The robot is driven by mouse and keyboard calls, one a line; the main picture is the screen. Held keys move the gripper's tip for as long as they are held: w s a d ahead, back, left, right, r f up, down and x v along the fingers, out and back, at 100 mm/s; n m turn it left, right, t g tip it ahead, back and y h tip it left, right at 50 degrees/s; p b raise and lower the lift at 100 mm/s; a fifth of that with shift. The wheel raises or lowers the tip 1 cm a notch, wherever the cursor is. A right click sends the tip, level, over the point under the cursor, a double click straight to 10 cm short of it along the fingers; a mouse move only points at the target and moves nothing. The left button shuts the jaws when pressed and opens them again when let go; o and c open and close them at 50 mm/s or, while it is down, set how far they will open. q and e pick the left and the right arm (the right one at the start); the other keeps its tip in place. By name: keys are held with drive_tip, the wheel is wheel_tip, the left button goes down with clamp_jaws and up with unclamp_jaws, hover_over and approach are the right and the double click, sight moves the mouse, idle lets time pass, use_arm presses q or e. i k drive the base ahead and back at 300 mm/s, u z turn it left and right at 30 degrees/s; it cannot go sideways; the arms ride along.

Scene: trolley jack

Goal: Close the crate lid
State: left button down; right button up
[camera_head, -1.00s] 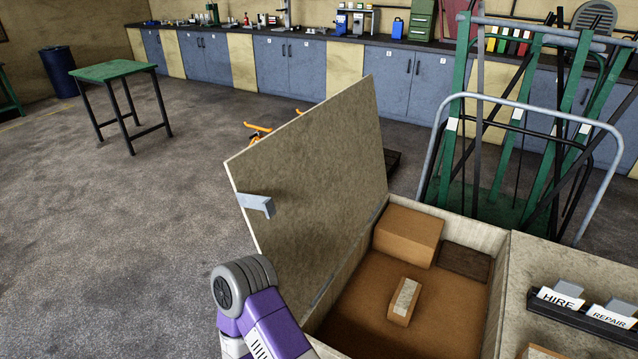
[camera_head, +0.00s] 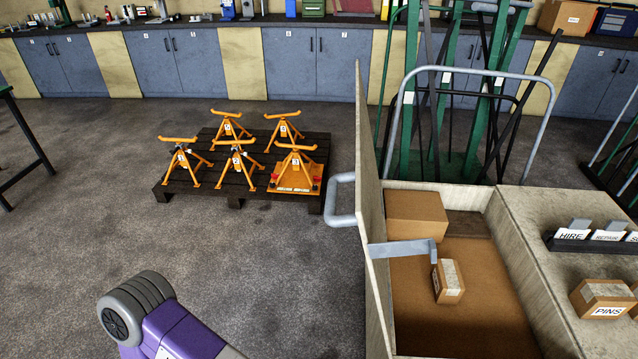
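The crate (camera_head: 490,270) stands at the lower right with its top open. Its lid (camera_head: 372,230) stands about upright along the crate's left side and is seen almost edge-on. A grey metal catch (camera_head: 405,250) sticks out from the lid to the right, over the opening. A grey loop handle (camera_head: 340,201) is on the lid's outer left side. Part of my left arm, purple with a grey joint, shows at the lower left, apart from the lid. Neither of my grippers is in view.
Inside the crate lie a large brown box (camera_head: 416,217) and a small taped box (camera_head: 448,281). A dark pallet (camera_head: 235,195) with several orange stands lies beyond the lid. A trolley rack (camera_head: 470,90) stands behind the crate. Floor left of the lid is clear.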

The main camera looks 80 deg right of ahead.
sight(369, 209)
drive_tip(key=i, duration=1.2)
drive_tip(key=z, duration=3.9)
drive_tip(key=i, duration=0.5)
drive_tip(key=z, duration=0.05)
drive_tip(key=k, duration=0.5)
drive_tip(key=z, duration=0.55)
drive_tip(key=i, duration=0.8)
drive_tip(key=u, duration=0.45)
